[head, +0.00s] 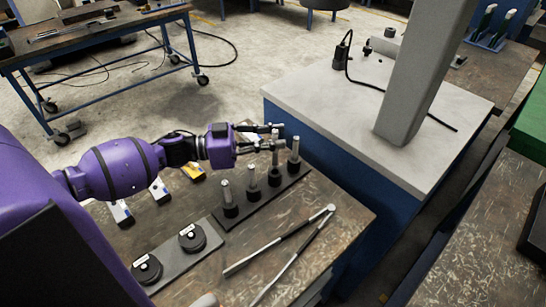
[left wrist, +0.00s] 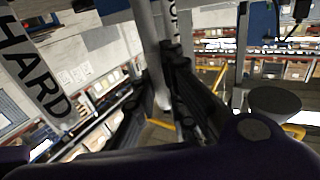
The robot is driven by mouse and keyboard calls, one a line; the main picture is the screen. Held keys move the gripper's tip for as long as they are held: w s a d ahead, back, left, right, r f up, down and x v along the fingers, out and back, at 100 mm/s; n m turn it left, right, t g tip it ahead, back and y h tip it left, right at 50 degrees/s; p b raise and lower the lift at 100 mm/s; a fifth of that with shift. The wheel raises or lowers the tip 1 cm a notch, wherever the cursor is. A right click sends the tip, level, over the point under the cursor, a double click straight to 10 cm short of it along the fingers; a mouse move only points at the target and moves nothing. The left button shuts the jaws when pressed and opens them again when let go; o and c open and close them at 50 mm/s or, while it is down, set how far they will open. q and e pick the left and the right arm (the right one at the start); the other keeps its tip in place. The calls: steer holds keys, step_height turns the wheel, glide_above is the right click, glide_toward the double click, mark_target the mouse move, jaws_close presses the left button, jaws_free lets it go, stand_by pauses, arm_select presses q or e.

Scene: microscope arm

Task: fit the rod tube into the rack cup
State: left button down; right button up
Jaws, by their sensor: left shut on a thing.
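The rack (head: 264,204) is a dark strip on the brown workbench, with several round black cups in a row. Grey upright tubes stand at the cups, such as the nearest one (head: 227,191) and the far one (head: 295,149). My left gripper (head: 276,137) is above the far half of the rack, its fingers pointing right. It is shut on a grey rod tube (head: 275,153), upright over the third cup (head: 274,180). I cannot tell whether the tube's lower end is inside that cup. In the left wrist view a grey tube (left wrist: 150,45) runs down between the dark fingers (left wrist: 165,105).
A dark plate with two round black pieces (head: 192,238) lies left of the rack. Long metal tongs (head: 283,243) lie on the front right of the bench. A pale-topped blue cabinet (head: 330,95) with a grey column (head: 425,70) stands close behind the rack.

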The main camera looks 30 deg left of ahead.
mark_target(274, 161)
arm_select(q)
steer(key=f, duration=0.2)
steer(key=s+f, duration=0.1)
steer(key=f, duration=0.1)
steer(key=d+f, duration=0.1)
steer(key=shift+s+f, duration=0.4)
steer(key=c, duration=1.8)
jaws_free()
steer(key=shift+w, duration=0.15)
steer(key=shift+c, duration=0.2)
steer(key=shift+o, duration=0.2)
steer(key=shift+w+r, duration=0.1)
steer(key=shift+r, duration=0.05)
steer(key=shift+r, duration=0.15)
steer(key=b+v, duration=0.1)
steer(key=v, duration=0.6)
steer(key=shift+a, duration=0.15)
steer(key=shift+r, duration=0.1)
steer(key=shift+c, duration=0.3)
